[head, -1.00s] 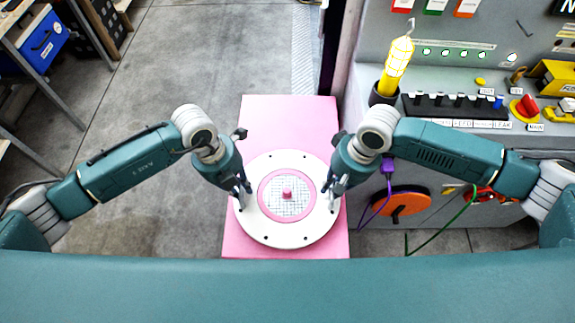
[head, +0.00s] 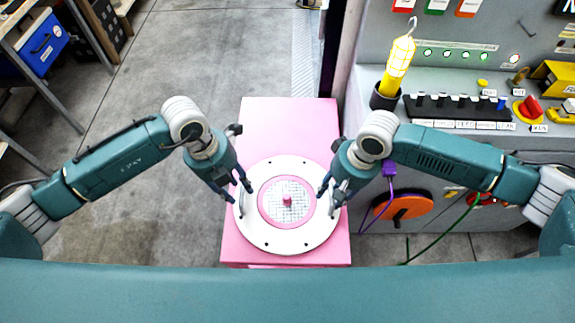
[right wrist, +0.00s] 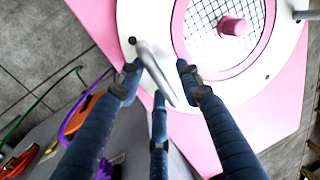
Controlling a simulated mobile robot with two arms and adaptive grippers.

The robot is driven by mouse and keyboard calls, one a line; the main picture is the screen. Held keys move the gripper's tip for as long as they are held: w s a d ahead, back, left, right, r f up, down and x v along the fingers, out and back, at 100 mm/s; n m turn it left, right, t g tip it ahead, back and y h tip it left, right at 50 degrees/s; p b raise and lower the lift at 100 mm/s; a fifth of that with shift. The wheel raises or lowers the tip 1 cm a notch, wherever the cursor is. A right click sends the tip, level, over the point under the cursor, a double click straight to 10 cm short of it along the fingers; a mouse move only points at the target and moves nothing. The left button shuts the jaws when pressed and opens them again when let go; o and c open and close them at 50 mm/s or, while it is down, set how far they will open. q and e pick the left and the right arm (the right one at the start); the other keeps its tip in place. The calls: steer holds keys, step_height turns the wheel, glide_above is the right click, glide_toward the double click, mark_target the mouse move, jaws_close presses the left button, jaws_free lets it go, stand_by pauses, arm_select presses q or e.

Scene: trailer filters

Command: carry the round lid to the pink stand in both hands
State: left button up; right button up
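The round lid (head: 287,240) is a white disc with a pink ring, a mesh centre and a pink knob. It lies flat over the pink stand (head: 290,125), which shows around it; contact underneath is hidden. A pale upright handle rises at each side of the lid. My left gripper (head: 240,193) is open at the left handle, its fingers spread. My right gripper (head: 331,197) is open at the right handle. In the right wrist view, the fingers of my right gripper (right wrist: 157,80) are apart around the metal handle (right wrist: 155,72), with gaps visible.
A grey console (head: 440,165) with an orange disc (head: 404,206), cables and switches stands close on the right. A yellow lamp (head: 396,65) stands on it. A shelf with a blue case (head: 42,42) is at the far left. The floor left of the stand is clear.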

steer(key=shift+r, duration=0.1)
arm_select(q)
step_height(320, 180, up, 8)
steer(key=a, duration=0.1)
steer(key=shift+a, duration=0.25)
arm_select(e)
step_height(320, 180, up, 12)
steer(key=d, duration=0.2)
steer(key=shift+d+f, duration=0.2)
